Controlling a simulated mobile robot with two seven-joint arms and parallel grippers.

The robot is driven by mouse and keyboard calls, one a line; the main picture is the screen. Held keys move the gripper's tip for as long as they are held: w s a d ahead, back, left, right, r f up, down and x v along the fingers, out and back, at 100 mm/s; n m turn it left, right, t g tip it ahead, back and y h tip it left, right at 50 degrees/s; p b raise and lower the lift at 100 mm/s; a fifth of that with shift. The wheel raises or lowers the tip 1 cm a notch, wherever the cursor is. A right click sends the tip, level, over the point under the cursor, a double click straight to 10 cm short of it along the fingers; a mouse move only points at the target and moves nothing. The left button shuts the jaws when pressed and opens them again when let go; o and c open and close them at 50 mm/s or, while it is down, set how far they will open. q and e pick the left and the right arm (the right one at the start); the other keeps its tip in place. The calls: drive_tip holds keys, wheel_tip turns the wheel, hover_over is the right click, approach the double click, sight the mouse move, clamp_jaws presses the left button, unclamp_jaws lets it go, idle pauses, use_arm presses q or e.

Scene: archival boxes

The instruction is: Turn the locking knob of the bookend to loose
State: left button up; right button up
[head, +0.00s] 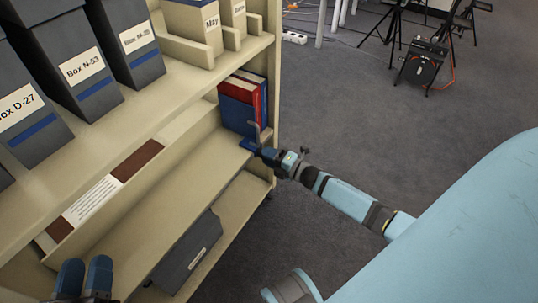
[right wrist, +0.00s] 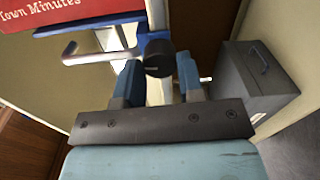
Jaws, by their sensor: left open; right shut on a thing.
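The bookend (head: 256,132) stands on the middle shelf, in front of the red and blue books (head: 240,100) near the shelf's right end; my gripper partly hides it. Its dark round locking knob (right wrist: 158,57) shows in the right wrist view, between the blue fingers. My right gripper (head: 261,152) is shut on the knob. A pale metal lever (right wrist: 72,48) sticks out left of the knob; I cannot tell its exact setting. My left gripper (head: 84,276) is open and empty at the bottom left, away from the bookend.
Grey archival boxes (head: 85,72) stand on the upper shelf. A grey box (head: 187,252) sits on the lower shelf and shows with its handle in the right wrist view (right wrist: 250,82). The shelf's side panel (head: 272,70) is close to the books.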

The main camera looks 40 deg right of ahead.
drive_tip(key=shift+n, duration=0.8)
drive_tip(key=o, duration=0.9)
drive_tip(key=shift+o, duration=0.2)
drive_tip(key=shift+s, duration=0.1)
